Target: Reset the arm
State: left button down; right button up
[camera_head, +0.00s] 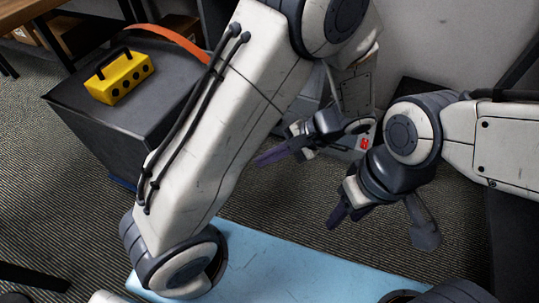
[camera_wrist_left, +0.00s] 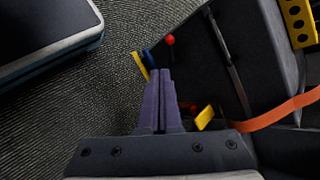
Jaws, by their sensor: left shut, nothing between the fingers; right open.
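My left gripper (camera_head: 262,158) is shut and empty, with its purple fingers pointing left in the head view, above the carpet. In the left wrist view its fingers (camera_wrist_left: 160,72) are pressed together with nothing between them. Neither gripper touches anything in the head view.
A red ball (camera_wrist_left: 170,40) and a yellow piece (camera_wrist_left: 206,117) show beyond my left fingers. Carpet (camera_head: 285,215) lies open below both grippers.

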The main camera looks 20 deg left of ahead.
pick_arm(q)
jog(key=shift+s+d+r+h, duration=0.35)
jog(key=shift+s+r, duration=0.1)
jog(key=shift+r, duration=0.1)
jog(key=shift+s+d+r+h, duration=0.35)
jog(key=shift+s+r, duration=0.05)
jog(key=shift+r, duration=0.15)
jog(key=s+d+r+m+t+h+p, duration=0.3)
jog(key=s+d+r+h+p, duration=0.2)
jog(key=s+d+r+h, duration=0.45)
notch_tip(320, 180, up, 40)
jog(key=s+a+p, duration=0.1)
jog(key=p, duration=3.6)
jog(key=shift+a+f+y, duration=0.15)
jog(key=shift+a+y, duration=0.15)
jog(key=shift+y, duration=0.05)
jog(key=shift+d, duration=0.1)
